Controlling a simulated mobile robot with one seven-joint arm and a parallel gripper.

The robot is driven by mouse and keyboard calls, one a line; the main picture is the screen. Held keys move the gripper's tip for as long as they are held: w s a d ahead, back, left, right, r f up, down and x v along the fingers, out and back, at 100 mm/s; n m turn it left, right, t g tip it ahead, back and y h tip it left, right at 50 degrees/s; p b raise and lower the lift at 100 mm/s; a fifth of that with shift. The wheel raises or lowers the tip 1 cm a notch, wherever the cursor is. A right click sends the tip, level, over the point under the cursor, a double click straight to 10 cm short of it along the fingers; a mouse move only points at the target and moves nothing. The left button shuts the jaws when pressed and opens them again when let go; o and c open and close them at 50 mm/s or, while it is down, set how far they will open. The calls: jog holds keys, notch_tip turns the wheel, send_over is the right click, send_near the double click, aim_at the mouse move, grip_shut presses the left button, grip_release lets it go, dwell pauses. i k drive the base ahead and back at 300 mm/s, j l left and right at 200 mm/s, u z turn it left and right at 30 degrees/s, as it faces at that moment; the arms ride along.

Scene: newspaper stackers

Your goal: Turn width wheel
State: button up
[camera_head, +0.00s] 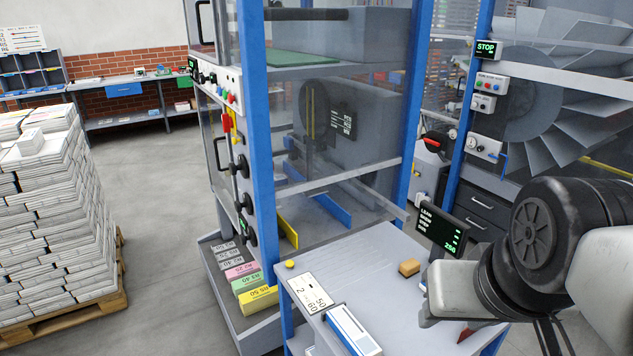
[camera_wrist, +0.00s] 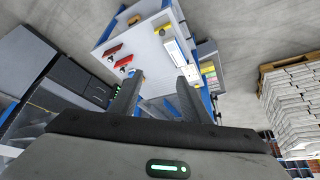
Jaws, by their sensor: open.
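Several small black hand wheels (camera_head: 245,203) sit one above another on the left front edge of the blue-framed machine (camera_head: 255,140). Their labels are too small to read, so I cannot tell which is the width wheel. My gripper (camera_wrist: 158,95) is open and empty, with its two dark fingers apart in the wrist view. In the head view my gripper (camera_head: 428,300) is at the right, over the right side of the grey table, well apart from the wheels. The wheels cannot be made out in the wrist view.
The grey table (camera_head: 375,255) holds a sponge, a card and a white-blue box. A dark display (camera_head: 442,230) stands at its right edge. Coloured bundles (camera_head: 240,275) lie in a low tray below the wheels. A newspaper pallet (camera_head: 60,320) stands left; floor between is clear.

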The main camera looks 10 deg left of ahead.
aim_at(251, 236)
jog(key=k+j, duration=0.1)
jog(key=j, duration=0.6)
jog(key=j+z, duration=0.15)
jog(key=j, duration=1)
jog(key=i+j, duration=0.15)
jog(key=j, duration=0.2)
jog(key=i+j, duration=0.2)
jog(key=j, duration=0.15)
jog(key=i+j+z, duration=0.1)
jog(key=j, duration=0.3)
jog(key=i+j, duration=0.4)
jog(key=j, duration=0.35)
